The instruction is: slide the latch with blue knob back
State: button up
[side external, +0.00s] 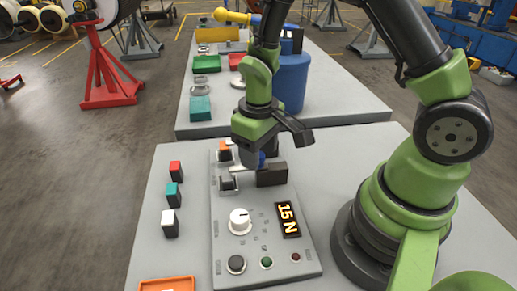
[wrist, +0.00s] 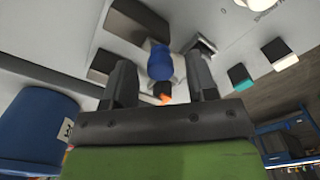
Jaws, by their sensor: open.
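The latch's blue knob (side external: 262,158) shows as a small blue patch on the control panel, partly hidden by my gripper (side external: 262,147). In the wrist view the round blue knob (wrist: 160,62) stands between the two fingers of my gripper (wrist: 162,72), which are apart on either side of it. I cannot tell whether either finger touches it. A dark brown block (side external: 272,175) sits beside the knob on the panel; dark blocks also show in the wrist view. Most of the latch's body is hidden.
A blue bin (side external: 291,83) stands behind on another table.

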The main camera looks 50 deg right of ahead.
grip_shut()
jog(key=shift+s+d, duration=1.4)
jog(key=shift+d, duration=0.1)
grip_release()
notch_tip(320, 180, up, 10)
